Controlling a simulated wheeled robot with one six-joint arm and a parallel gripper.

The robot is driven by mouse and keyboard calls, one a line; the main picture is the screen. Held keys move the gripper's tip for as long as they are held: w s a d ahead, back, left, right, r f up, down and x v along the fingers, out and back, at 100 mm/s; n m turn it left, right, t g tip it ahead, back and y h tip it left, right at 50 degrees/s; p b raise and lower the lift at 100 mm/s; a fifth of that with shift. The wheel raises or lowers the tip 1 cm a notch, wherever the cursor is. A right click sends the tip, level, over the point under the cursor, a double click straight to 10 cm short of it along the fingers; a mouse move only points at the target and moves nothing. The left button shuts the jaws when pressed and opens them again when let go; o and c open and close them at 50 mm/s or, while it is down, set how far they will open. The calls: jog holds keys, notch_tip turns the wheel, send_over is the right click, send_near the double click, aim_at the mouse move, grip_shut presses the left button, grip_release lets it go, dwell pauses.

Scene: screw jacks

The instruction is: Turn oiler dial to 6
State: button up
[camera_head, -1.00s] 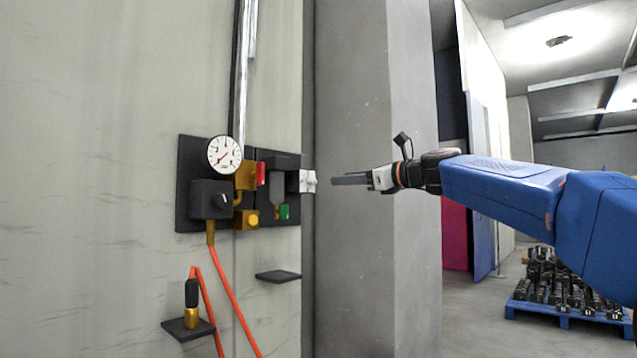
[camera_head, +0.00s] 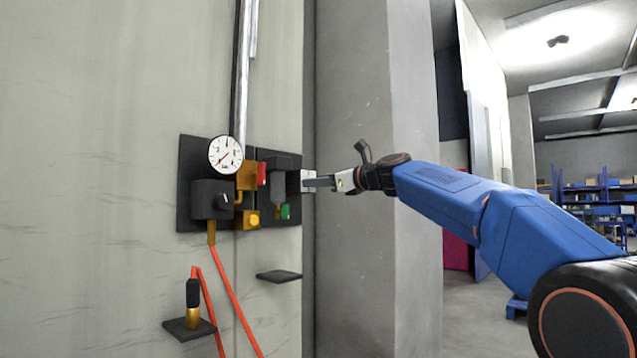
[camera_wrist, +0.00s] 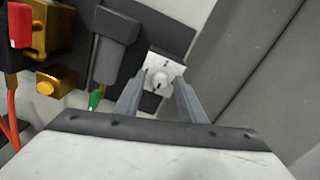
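The oiler dial (camera_wrist: 157,80) is a pale round knob with a dark mark on a white square plate (camera_wrist: 169,70), at the right end of the black wall panel. In the wrist view it shows just beyond and between the fingertips of my gripper (camera_wrist: 158,98). The fingers are apart, one on each side of the knob's lower part in the picture; I cannot tell whether they touch it. In the head view my gripper (camera_head: 318,182) reaches the plate from the right and hides most of the dial. The numbers on the plate are too small to read.
The black panel (camera_head: 190,160) also carries a white gauge (camera_head: 225,154), a black switch box (camera_head: 209,200), a red lever (camera_head: 261,174), a yellow button (camera_head: 253,220) and a green part (camera_head: 285,211). A grey pillar (camera_head: 352,270) stands close on the right. A small shelf (camera_head: 279,276) juts out below.

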grip_shut()
